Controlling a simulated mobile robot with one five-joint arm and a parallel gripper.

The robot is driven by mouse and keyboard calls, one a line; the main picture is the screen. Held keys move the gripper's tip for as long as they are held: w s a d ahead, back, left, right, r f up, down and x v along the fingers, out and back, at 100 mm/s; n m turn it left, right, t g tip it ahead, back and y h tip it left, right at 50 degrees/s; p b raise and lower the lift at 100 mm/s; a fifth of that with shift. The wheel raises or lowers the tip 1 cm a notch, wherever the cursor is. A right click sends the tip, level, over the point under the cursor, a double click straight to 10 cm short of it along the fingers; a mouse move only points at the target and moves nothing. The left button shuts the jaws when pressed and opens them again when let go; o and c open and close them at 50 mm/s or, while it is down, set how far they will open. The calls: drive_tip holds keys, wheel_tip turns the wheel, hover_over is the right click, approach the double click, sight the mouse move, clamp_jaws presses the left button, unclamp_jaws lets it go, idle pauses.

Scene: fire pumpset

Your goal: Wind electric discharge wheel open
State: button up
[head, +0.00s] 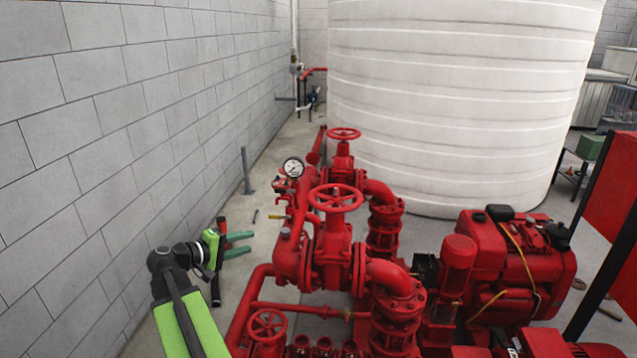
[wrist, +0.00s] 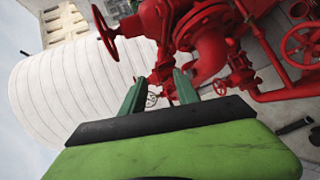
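Several red handwheels show on the red pump pipework. In the head view, one large wheel (head: 336,198) tops the nearer central valve, another wheel (head: 343,133) tops the valve behind it, and a lower wheel (head: 268,325) is at the front. No label shows which is the electric discharge wheel. My gripper (head: 238,244) is left of the pipework, apart from every wheel, its green fingers spread and empty, pointing right. Other wheels show at left (wrist: 104,30) and right (wrist: 300,44).
A grey block wall (head: 100,130) runs along the left. A pressure gauge (head: 293,168) stands on the pipework near the wheels. A large white tank (head: 450,100) is behind, and a red engine (head: 505,260) is at right. A floor strip lies between wall and pipes.

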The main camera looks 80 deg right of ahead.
sight(335, 199)
drive_tip(key=s+d+r+g+h, duration=0.1)
drive_tip(key=s+d+r+g, duration=0.2)
drive_tip(key=s+d+r, duration=0.4)
drive_tip(key=s+r+x, duration=0.1)
drive_tip(key=x, duration=1.5)
drive_tip(key=shift+m, duration=0.4)
drive_tip(key=shift+s+a, duration=0.15)
clamp_jaws()
drive_tip(key=shift+r, duration=0.1)
